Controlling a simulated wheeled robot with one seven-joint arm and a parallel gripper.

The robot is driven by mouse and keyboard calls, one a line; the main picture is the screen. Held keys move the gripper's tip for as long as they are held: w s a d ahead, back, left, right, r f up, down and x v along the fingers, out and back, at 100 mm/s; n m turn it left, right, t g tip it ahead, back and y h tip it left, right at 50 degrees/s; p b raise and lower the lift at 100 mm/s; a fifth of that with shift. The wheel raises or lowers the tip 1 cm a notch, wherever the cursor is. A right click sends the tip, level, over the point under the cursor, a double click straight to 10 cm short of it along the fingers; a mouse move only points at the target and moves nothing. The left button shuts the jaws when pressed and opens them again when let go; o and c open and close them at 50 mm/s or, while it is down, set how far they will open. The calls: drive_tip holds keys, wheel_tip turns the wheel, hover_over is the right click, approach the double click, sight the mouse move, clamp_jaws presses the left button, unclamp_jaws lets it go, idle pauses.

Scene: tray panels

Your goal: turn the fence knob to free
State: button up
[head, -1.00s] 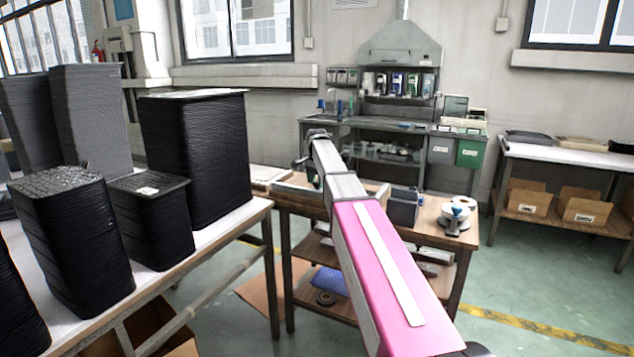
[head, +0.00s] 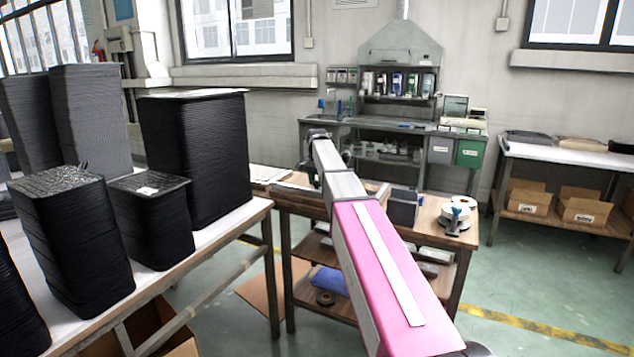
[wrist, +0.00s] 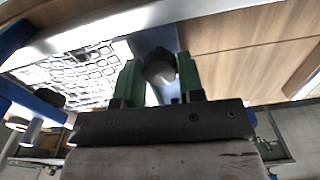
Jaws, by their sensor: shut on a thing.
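In the wrist view my gripper (wrist: 160,88) has two green fingers, one on each side of a dark knob (wrist: 160,66) with a rounded, faceted head. The fingers are shut on the knob. The knob stands at a blue-grey plate beside a long pale metal bar (wrist: 110,28), which looks like the fence. Any mark showing the knob's setting cannot be made out. In the head view my arm reaches over the wooden bench (head: 425,235), and its own links hide the gripper and knob.
A panel with a pattern of rounded cells (wrist: 85,70) lies left of the fingers in the wrist view. A dark box (head: 403,208) and a white roll-like device (head: 456,215) stand on the bench. Tall black stacks (head: 195,150) fill the left table.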

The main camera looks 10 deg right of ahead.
drive_tip(key=n, duration=1.4)
idle(0.4)
drive_tip(key=shift+n, duration=0.3)
drive_tip(key=o, duration=0.9)
wheel_tip(320, 180, up, 11)
drive_tip(key=shift+f, duration=0.1)
